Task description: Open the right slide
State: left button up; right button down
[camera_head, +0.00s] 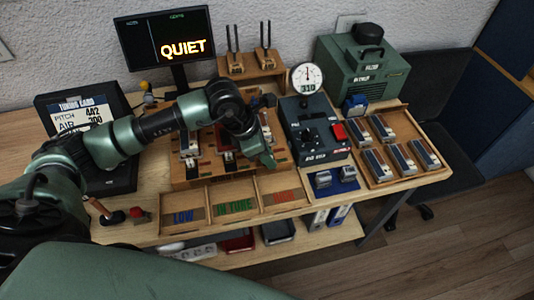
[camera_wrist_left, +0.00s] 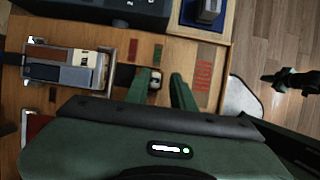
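My left gripper (camera_head: 266,160) reaches over the right part of the wooden slide board (camera_head: 190,182) in the head view. In the left wrist view its two green fingers (camera_wrist_left: 160,76) are apart. A small pale-topped knob (camera_wrist_left: 155,82) shows between them, nearer one finger; whether it touches is unclear. A dark slide bar (camera_wrist_left: 123,75) runs from the knob's side toward a metal-framed block (camera_wrist_left: 68,68). Red and green marks lie on the wood nearby. In the head view my arm hides much of the right slide. My right gripper is not in view.
A dark gauge box (camera_head: 318,133) stands right of the board. Trays (camera_head: 232,212) marked LOW and IN TUNE lie in front. A wooden tray (camera_head: 408,178) of several blocks is at right. A monitor (camera_head: 165,45) reads QUIET. A tuning card (camera_head: 82,112) stands at left.

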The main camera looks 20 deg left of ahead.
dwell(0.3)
pick_arm(q)
jog(key=shift+a, duration=0.1)
jog(key=shift+r, duration=0.25)
jog(key=b+v, duration=0.2)
jog(key=v, duration=0.5)
jog(key=shift+a, duration=0.15)
